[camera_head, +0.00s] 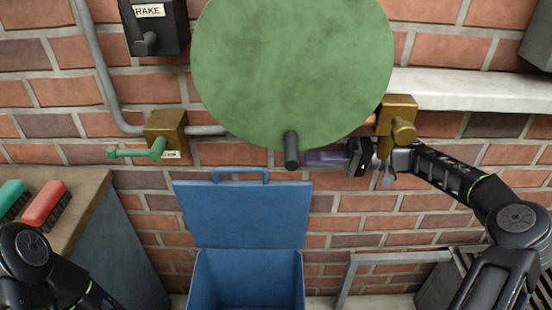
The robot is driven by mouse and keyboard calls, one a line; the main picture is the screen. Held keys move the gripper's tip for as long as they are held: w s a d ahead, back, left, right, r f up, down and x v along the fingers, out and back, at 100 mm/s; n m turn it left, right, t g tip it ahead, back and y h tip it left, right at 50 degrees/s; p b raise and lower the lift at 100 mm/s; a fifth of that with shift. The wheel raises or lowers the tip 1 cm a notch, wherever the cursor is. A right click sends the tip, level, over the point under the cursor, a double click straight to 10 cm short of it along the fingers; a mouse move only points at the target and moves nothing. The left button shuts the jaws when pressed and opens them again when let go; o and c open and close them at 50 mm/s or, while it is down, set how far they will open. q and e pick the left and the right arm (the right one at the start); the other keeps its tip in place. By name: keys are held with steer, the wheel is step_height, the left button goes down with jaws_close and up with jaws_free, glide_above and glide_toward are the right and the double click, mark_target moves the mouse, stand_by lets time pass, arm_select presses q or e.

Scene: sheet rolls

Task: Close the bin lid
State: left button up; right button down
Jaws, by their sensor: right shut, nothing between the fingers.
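A blue bin (247,280) stands on the floor against the brick wall. Its blue lid (245,215) is open, tipped up and back toward the wall, with a blue bar handle (240,173) along its upper edge. My right gripper (327,159) is to the right of the lid's upper right corner, apart from the handle, pointing left. It is shut with nothing held, just below the green disc. My left arm (45,270) shows at the lower left, but its gripper is out of view. The bin's inside is mostly cut off by the lower edge.
A large green disc (290,70) with a dark peg (291,150) hangs above the lid. A brass block (397,122) sits near my right wrist. A green lever valve (150,148) is at left. A counter with green and red brushes (45,204) stands at left, a grey frame (395,258) at right.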

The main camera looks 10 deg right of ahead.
steer(key=w+a, duration=0.2)
steer(key=a, duration=0.7)
steer(key=shift+a, duration=0.4)
steer(key=shift+s+f, duration=0.1)
steer(key=shift+f, duration=0.05)
